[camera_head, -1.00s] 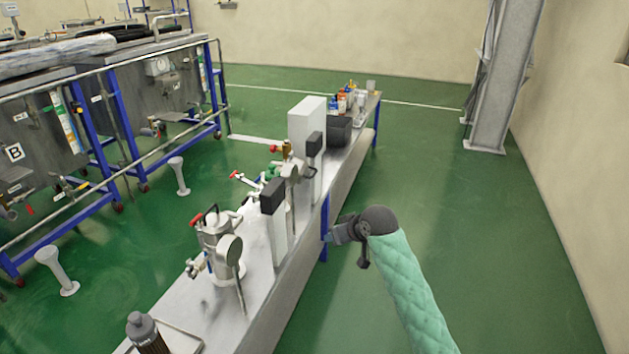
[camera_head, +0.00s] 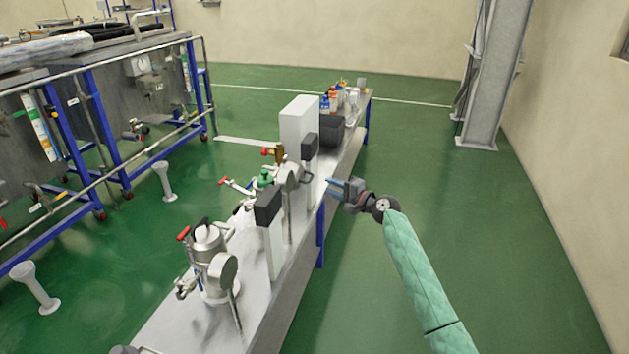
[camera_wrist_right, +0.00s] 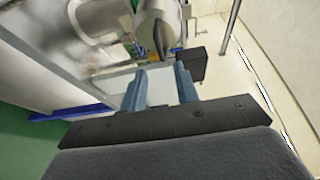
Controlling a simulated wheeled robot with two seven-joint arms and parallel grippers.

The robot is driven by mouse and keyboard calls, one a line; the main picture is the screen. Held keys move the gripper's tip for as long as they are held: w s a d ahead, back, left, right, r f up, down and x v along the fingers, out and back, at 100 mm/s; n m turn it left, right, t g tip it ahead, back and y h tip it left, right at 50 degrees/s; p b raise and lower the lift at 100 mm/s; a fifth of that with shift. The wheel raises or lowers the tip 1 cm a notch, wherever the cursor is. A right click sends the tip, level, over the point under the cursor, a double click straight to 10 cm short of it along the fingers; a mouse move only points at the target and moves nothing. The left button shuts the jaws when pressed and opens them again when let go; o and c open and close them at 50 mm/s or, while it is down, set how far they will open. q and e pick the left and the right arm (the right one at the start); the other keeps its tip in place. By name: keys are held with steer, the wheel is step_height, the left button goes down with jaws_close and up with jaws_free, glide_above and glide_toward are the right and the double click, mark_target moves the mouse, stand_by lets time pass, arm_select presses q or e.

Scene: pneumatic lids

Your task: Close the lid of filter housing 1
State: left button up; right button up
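A steel filter housing (camera_head: 208,250) stands upright on the bench in the head view, with a red-ended handle at its top and a round disc-like lid (camera_head: 223,270) hanging on its near side, seemingly swung open. A second steel fitting with a round disc (camera_head: 289,178) stands farther along the bench. I cannot read which is number 1. My right gripper (camera_head: 332,186) is open and empty, its blue fingers toward the bench's right edge near the farther disc. The right wrist view shows both fingers (camera_wrist_right: 160,88) apart, with a round metal part beyond them. My left gripper is not in view.
Dark boxes on white posts (camera_head: 268,207) and a white cabinet (camera_head: 299,125) stand along the bench (camera_head: 170,325). Bottles (camera_head: 335,98) are at its far end. Green floor to the right is clear up to a grey column (camera_head: 485,85).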

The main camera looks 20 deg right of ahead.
steer(key=x, duration=0.7)
steer(key=shift+a, duration=0.2)
jaws_close()
